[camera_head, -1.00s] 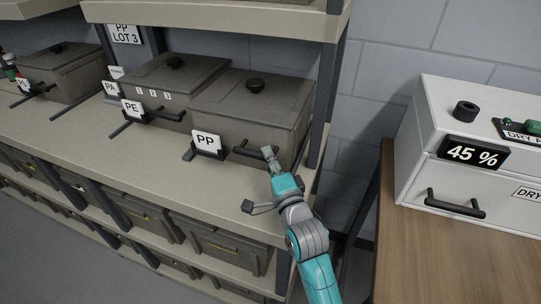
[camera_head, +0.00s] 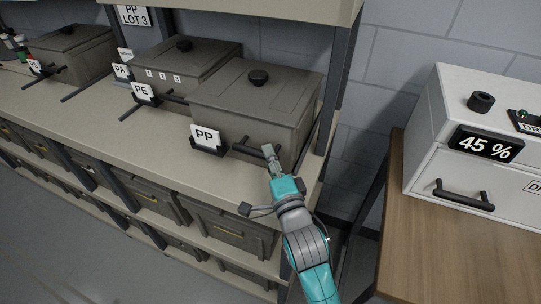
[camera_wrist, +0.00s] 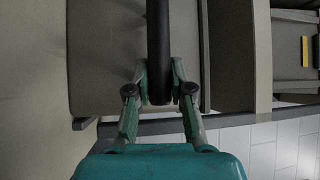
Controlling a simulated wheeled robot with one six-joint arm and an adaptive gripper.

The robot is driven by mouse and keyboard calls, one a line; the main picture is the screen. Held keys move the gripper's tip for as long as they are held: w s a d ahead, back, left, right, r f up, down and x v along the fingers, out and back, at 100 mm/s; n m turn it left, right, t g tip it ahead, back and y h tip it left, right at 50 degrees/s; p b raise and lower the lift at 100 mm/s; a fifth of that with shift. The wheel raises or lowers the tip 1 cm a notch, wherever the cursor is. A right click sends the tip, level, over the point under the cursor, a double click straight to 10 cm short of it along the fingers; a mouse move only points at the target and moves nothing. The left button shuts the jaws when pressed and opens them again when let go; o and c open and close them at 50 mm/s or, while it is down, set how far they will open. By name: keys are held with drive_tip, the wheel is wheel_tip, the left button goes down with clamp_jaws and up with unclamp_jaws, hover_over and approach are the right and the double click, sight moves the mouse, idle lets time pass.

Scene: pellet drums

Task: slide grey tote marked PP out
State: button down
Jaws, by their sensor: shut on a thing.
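The grey tote marked PP (camera_head: 265,105) stands on the shelf at the right end of its row, with a round black knob on its lid. Its white PP card (camera_head: 205,135) sits in a black holder at its front left. Its front stands forward of the neighbouring PE tote. My gripper (camera_head: 271,155) is at the right part of the tote's dark front handle (camera_head: 245,150). In the wrist view my gripper (camera_wrist: 159,92) is shut on the handle bar (camera_wrist: 158,40), and the tote's grey face (camera_wrist: 100,60) lies behind it.
A dark shelf post (camera_head: 340,85) rises close to the PP tote's right. Bare shelf board (camera_head: 150,145) lies in front. A white dryer unit (camera_head: 470,155) stands on a wooden table at right.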

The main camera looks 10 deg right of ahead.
drive_tip(key=shift+s+a+f, duration=0.1)
drive_tip(key=shift+s+a, duration=0.8)
drive_tip(key=shift+s, duration=0.3)
drive_tip(key=shift+s+a, duration=0.85)
drive_tip(key=shift+s, duration=0.35)
drive_tip(key=shift+s+a, duration=0.9)
drive_tip(key=shift+s, duration=0.3)
drive_tip(key=shift+s+a, duration=0.9)
drive_tip(key=shift+s, duration=0.3)
drive_tip(key=shift+s+a, duration=0.7)
drive_tip(key=shift+s, duration=0.3)
drive_tip(key=c, duration=1)
unclamp_jaws()
drive_tip(key=shift+o, duration=0.2)
drive_tip(key=shift+s, duration=0.1)
